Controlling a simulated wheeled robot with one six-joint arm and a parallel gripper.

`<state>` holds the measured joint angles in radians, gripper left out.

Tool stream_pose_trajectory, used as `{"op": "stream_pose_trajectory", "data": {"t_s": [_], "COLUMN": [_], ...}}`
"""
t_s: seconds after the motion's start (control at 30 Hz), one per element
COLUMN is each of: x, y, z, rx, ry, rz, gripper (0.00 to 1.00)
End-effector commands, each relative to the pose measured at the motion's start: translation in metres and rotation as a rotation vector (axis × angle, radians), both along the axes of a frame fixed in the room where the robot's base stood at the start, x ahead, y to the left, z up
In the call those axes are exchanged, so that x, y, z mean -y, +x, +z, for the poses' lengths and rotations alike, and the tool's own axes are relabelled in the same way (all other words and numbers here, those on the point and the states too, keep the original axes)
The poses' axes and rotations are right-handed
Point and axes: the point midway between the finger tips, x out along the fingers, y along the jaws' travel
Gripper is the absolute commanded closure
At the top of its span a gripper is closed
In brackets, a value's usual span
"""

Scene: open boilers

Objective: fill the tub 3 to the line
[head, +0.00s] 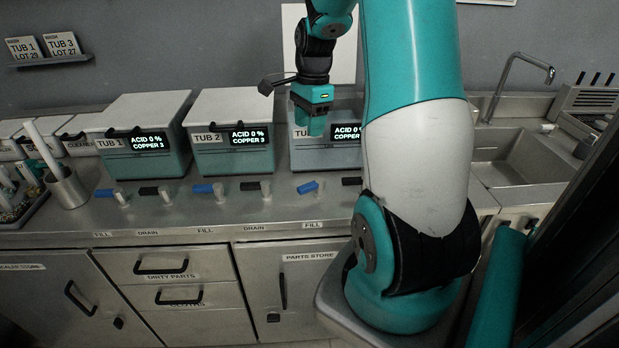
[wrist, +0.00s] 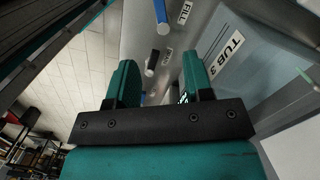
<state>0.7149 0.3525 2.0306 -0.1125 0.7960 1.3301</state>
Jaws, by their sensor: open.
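Tub 3 (head: 302,155) is a grey-green box on the steel counter, partly hidden behind my arm. Its display (head: 346,133) reads acid 0 %, copper 3. A white panel stands upright behind it, apparently its raised lid (head: 340,68). The liquid and the line inside are not visible. Below its front are a blue fill handle (head: 307,187) and a black drain handle (head: 352,181). The wrist view shows tub 3 (wrist: 262,65) at right and a blue handle (wrist: 161,12) by the FILL label. My gripper (head: 314,128) is open and empty, in front of tub 3, pointing down; its fingers (wrist: 160,84) are apart.
Tub 1 (head: 143,160) and tub 2 (head: 240,161) stand to the left with white lids down. Each has a blue and a black handle in front. A sink with a tap (head: 516,64) is at right. A metal cup (head: 66,188) stands at left.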

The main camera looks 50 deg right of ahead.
Motion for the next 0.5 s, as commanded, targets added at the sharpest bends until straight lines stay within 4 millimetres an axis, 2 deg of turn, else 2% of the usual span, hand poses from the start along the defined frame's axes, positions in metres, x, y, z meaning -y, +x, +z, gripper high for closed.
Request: {"op": "stream_pose_trajectory", "data": {"t_s": [0.1, 0.27, 0.5], "x": [-0.013, -0.013, -0.014], "y": [0.002, 0.001, 0.000], "z": [0.002, -0.009, -0.059], "rx": [-0.017, -0.025, -0.028], "ry": [-0.072, -0.087, -0.081], "rz": [0.006, 0.001, 0.002], "gripper": [0.53, 0.53, 0.53]}}
